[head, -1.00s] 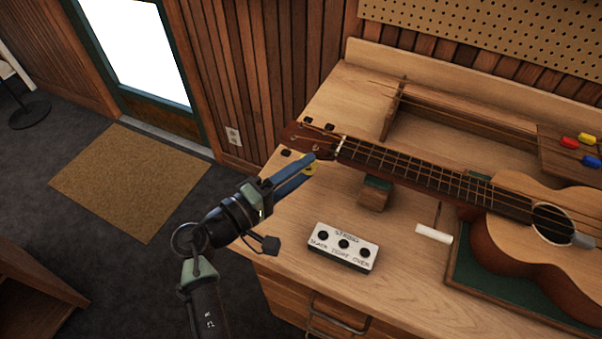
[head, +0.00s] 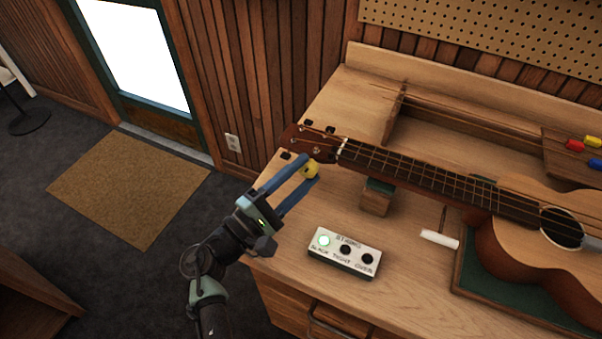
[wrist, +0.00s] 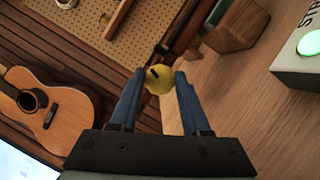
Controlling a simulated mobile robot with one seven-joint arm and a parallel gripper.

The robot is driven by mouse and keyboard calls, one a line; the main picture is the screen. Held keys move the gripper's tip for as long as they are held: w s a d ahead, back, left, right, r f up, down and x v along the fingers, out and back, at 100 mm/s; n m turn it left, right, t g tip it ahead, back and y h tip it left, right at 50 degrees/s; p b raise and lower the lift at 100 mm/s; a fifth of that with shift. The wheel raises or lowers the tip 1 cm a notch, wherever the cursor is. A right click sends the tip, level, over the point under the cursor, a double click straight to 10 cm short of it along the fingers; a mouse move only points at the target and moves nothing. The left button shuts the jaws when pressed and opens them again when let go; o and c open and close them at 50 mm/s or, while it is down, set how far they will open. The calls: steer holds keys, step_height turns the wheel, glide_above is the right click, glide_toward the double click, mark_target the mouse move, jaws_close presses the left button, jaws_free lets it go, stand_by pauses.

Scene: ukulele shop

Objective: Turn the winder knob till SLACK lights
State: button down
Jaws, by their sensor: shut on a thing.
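The yellow winder knob (head: 309,167) sits at the headstock of the ukulele (head: 420,175). My gripper (head: 307,173) is shut on the knob, with one blue finger on each side; the knob (wrist: 158,79) also shows between the fingertips in the wrist view. The white string box (head: 344,253) stands on the bench to the lower right of my gripper. Its left lamp, over the word SLACK, glows green (head: 323,241). The TIGHT and OVER lamps are dark. The winder's join to the tuning peg is hard to make out.
A wooden neck rest (head: 377,197) with a green top stands under the ukulele neck. A white stick-like piece (head: 439,240) lies near the body. The bench top (head: 400,270) is clear in front of it. A wall outlet (head: 232,142) is behind.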

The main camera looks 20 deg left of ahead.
stand_by(0.3)
steer(key=c, duration=0.7)
jaws_free()
steer(key=shift+o, duration=0.2)
steer(key=b+v, duration=0.2)
steer(key=v, duration=1.1)
